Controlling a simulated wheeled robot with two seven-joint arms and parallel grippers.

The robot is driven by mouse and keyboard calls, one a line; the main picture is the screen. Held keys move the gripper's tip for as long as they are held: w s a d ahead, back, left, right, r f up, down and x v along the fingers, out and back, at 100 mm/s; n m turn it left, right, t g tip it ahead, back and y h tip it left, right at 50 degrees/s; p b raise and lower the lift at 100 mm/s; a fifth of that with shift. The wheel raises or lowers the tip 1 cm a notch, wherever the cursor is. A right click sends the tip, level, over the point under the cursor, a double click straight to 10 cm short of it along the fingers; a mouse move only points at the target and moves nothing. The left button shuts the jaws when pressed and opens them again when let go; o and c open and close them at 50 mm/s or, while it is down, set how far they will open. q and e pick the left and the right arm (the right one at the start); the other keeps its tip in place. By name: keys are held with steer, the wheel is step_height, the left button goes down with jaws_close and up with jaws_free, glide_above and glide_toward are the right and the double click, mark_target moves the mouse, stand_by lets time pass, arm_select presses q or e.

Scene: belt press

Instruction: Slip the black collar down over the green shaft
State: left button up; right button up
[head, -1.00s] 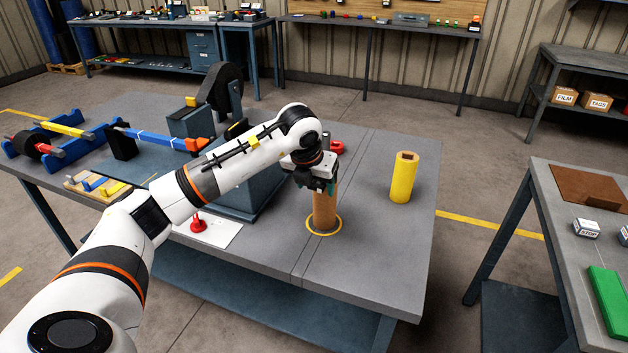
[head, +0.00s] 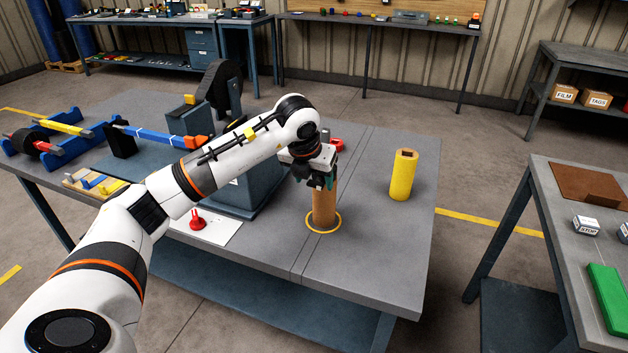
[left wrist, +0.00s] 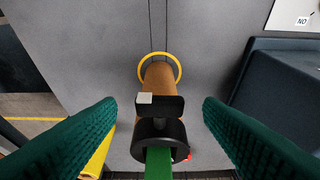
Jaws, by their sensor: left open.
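A brown post (head: 324,212) stands upright inside a yellow ring marking on the table; it also shows in the left wrist view (left wrist: 158,76). The black collar (left wrist: 160,129), with a tab bearing a white patch, is at the post's upper end in the left wrist view. The green shaft (left wrist: 158,165) shows in the collar's opening and runs out of the bottom of that view, so the collar appears to be around it. My left gripper (head: 318,184) is above the post. Its green fingers are open, apart on either side of the collar, touching nothing visible. My right gripper is not in view.
A yellow cylinder (head: 401,176) with a square hole stands to the right. A blue-grey block (head: 236,193) is left of the post, and a red piece (head: 338,145) lies behind. The table front right is clear.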

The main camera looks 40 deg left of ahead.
arm_select(q)
steer(key=a+b+v, duration=0.1)
steer(key=v, duration=0.9)
steer(key=shift+d+r, duration=0.4)
steer(key=shift+d, duration=0.05)
steer(key=shift+s, duration=0.15)
